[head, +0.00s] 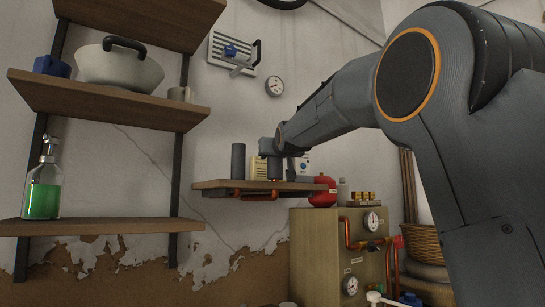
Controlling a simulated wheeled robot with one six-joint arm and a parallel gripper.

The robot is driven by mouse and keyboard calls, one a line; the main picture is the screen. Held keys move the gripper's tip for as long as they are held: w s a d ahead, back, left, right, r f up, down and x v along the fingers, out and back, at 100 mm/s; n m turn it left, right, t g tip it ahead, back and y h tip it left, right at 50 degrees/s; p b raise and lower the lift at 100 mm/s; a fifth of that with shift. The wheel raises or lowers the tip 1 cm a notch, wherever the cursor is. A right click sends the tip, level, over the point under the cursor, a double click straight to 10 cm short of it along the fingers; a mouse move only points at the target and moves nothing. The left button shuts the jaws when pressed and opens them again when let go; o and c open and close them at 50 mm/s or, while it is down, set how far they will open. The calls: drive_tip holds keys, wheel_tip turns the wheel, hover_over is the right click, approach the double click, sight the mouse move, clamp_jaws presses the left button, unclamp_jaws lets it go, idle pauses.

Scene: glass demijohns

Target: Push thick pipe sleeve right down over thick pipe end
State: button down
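A small wooden wall shelf (215,185) carries copper pipes (262,194) along its underside. A tall dark grey cylinder (238,160) stands upright on its left part. A shorter dark cylinder (274,169) is further right, below my gripper (277,154), with a small copper-orange spot at its foot. It looks like the pipe sleeve, but I cannot tell how far it sits over a pipe end. My gripper reaches in from the right, just above this cylinder. Its fingers are too small and dark to show whether they hold it.
Below right is a panel cabinet (325,250) with gauges and copper pipes. The wall left of the small shelf is free.

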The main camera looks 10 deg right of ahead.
drive_tip(key=shift+f+b, duration=0.45)
idle(0.7)
idle(0.7)
drive_tip(key=c, duration=1.1)
unclamp_jaws()
drive_tip(key=shift+s+b, duration=1.3)
drive_tip(key=shift+s, duration=1.65)
drive_tip(key=shift+s, duration=0.1)
drive_tip(key=s+b, duration=0.1)
drive_tip(key=s, duration=0.6)
drive_tip(key=shift+s+b, duration=0.35)
